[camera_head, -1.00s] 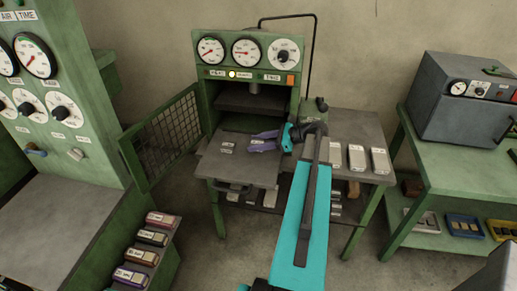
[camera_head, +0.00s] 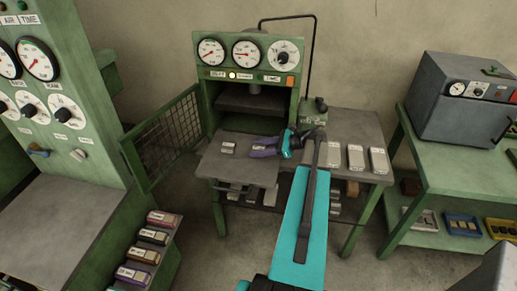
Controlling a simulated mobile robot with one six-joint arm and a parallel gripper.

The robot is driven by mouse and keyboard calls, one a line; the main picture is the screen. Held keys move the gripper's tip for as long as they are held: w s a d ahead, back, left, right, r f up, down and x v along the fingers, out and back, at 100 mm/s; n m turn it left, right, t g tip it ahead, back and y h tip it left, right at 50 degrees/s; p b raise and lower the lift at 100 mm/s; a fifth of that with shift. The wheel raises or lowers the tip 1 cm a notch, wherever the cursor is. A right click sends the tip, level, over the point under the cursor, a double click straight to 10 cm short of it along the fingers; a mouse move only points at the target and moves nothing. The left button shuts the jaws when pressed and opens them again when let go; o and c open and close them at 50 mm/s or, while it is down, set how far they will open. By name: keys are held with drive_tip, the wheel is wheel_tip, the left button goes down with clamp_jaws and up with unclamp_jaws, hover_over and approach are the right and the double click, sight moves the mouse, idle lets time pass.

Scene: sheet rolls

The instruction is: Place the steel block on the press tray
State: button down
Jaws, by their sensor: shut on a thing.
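The press tray (camera_head: 232,170) is a flat grey plate in front of the green press. A small steel block (camera_head: 228,148) lies on the left part of it. I cannot tell whether the held block touches the tray.
The press (camera_head: 250,78) stands behind the tray, its mesh door (camera_head: 172,135) open to the left. Several pale labelled blocks, one here (camera_head: 355,157), stand on the table at right. A green bench (camera_head: 450,175) carries a grey oven (camera_head: 462,100).

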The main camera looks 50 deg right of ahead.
drive_tip(key=c, duration=1)
unclamp_jaws()
drive_tip(key=shift+f, duration=0.1)
drive_tip(key=shift+s+d+r+b, duration=0.3)
drive_tip(key=shift+s+b, duration=0.05)
drive_tip(key=shift+s, duration=0.15)
drive_tip(key=b+v, duration=0.3)
drive_tip(key=v, duration=0.7)
drive_tip(key=shift+s+d+r, duration=0.15)
drive_tip(key=shift+s+r, duration=0.05)
drive_tip(key=shift+s, duration=0.1)
drive_tip(key=shift+s, duration=0.1)
